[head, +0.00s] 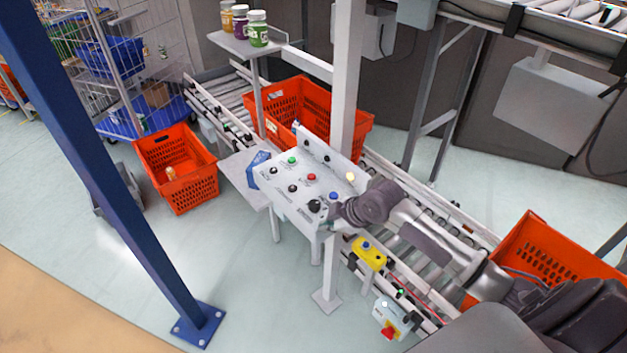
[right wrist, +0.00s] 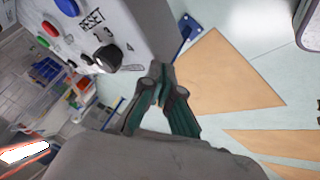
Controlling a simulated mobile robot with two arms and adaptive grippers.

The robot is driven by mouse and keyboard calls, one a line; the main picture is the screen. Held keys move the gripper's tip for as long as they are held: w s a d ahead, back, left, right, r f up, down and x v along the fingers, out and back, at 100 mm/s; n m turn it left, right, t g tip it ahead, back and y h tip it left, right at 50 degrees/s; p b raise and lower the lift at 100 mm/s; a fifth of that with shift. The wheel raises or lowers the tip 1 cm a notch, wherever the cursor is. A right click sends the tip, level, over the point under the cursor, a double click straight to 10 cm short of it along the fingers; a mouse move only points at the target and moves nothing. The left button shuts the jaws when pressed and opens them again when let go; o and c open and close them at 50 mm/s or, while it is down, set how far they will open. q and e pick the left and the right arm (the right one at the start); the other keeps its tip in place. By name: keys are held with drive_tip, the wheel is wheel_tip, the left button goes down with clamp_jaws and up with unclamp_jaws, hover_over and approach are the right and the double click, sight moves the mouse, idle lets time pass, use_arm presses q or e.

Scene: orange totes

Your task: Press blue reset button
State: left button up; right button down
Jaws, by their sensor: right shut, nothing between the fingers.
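The blue reset button (head: 333,196) is on the white sloped control panel (head: 275,182), near its front right corner. In the right wrist view the blue button (right wrist: 68,7) is at the top edge, beside the printed word RESET. My right gripper (head: 337,212) is beside that corner of the panel, close to the blue button. In the right wrist view its fingertips (right wrist: 159,75) are together and empty, near the panel's edge and to the side of a black knob (right wrist: 107,58). I cannot tell whether they touch the panel. My left gripper is out of view.
The panel also has a red button (head: 311,177), a green button (head: 292,160) and several black knobs. A white post (head: 346,80) rises behind it. A yellow box (head: 369,254) with a blue button sits below my right arm. Orange totes (head: 185,190) stand around the conveyor.

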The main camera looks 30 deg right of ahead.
sight(335, 196)
drive_tip(key=shift+n+t, duration=0.4)
drive_tip(key=shift+n, duration=0.1)
drive_tip(key=w+d+r, duration=0.2)
drive_tip(key=w+r, duration=0.1)
drive_tip(key=w+d+r, duration=0.1)
drive_tip(key=w+r, duration=0.1)
drive_tip(key=shift+w+d, duration=0.25)
drive_tip(key=shift+d, duration=0.15)
drive_tip(key=w+d+r+t, duration=0.1)
drive_tip(key=w+d+r, duration=0.2)
drive_tip(key=r, duration=0.3)
drive_tip(key=shift+w+d+n, duration=0.35)
drive_tip(key=shift+d+n, duration=0.05)
drive_tip(key=shift+d, duration=0.1)
drive_tip(key=shift+d, duration=0.1)
wheel_tip(335, 196, down, 8)
drive_tip(key=b, duration=0.6)
drive_tip(key=shift+f+b, duration=0.35)
drive_tip(key=shift+f, duration=0.1)
